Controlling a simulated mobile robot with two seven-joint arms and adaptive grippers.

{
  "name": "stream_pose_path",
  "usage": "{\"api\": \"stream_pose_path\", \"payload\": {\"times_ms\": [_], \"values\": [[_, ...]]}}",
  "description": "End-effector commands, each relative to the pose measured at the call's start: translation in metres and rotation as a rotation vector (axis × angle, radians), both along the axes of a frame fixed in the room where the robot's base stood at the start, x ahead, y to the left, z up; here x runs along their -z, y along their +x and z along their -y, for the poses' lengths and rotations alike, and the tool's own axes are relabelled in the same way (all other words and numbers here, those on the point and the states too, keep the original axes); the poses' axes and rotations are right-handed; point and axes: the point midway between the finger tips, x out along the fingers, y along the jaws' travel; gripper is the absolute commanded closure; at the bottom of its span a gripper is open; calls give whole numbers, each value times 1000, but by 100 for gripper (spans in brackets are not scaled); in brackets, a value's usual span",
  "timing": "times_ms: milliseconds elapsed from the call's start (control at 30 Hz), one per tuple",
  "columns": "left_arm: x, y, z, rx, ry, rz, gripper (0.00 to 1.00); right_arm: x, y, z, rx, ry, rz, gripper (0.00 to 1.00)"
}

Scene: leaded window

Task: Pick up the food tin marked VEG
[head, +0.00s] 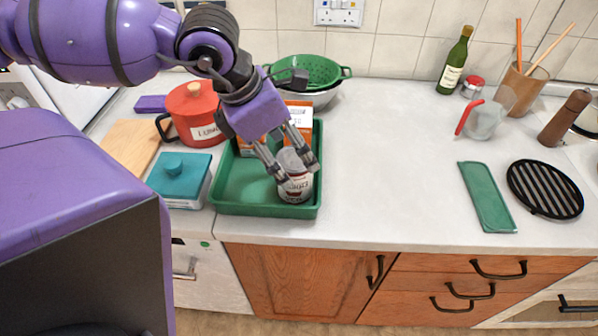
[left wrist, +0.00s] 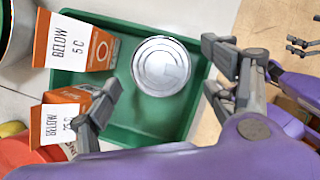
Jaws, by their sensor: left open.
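A food tin (head: 295,188) with a red and white label stands upright in the front right part of the green tray (head: 240,208). Its lettering is too small to read surely. The left wrist view shows its round silver lid (left wrist: 162,66) from above. My left gripper (head: 298,173) reaches down over the tin, open, with its fingers around it on opposite sides. In the left wrist view the left gripper (left wrist: 160,72) has the lid between and slightly beyond its fingers; contact cannot be told. What seems to be my right gripper (left wrist: 302,45) shows small at the right edge.
Orange and white cartons (left wrist: 75,42) stand in the tray beside the tin. A red pot (head: 193,112), a teal box (head: 180,178) and a green colander (head: 305,70) are close by.

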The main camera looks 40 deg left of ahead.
Motion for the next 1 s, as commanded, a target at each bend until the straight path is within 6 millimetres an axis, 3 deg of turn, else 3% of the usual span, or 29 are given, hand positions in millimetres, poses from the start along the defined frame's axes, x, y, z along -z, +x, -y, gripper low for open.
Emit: {"api": "stream_pose_path", "payload": {"times_ms": [100,233,400,567,1000], "values": [[23,3,3,1,5,-10,23,12,-7,1,-3,-3,-17,0],[40,9,7,0,4,-8,23,17,-2,0,-9,-4,-10,0],[44,13,9,0,-1,-2,23,14,12,-2,-16,-4,14,0],[42,13,10,-1,-2,1,23,13,12,-2,-16,-4,14,0],[42,13,9,-1,-2,0,78,15,6,-1,-12,-6,3,0]]}}
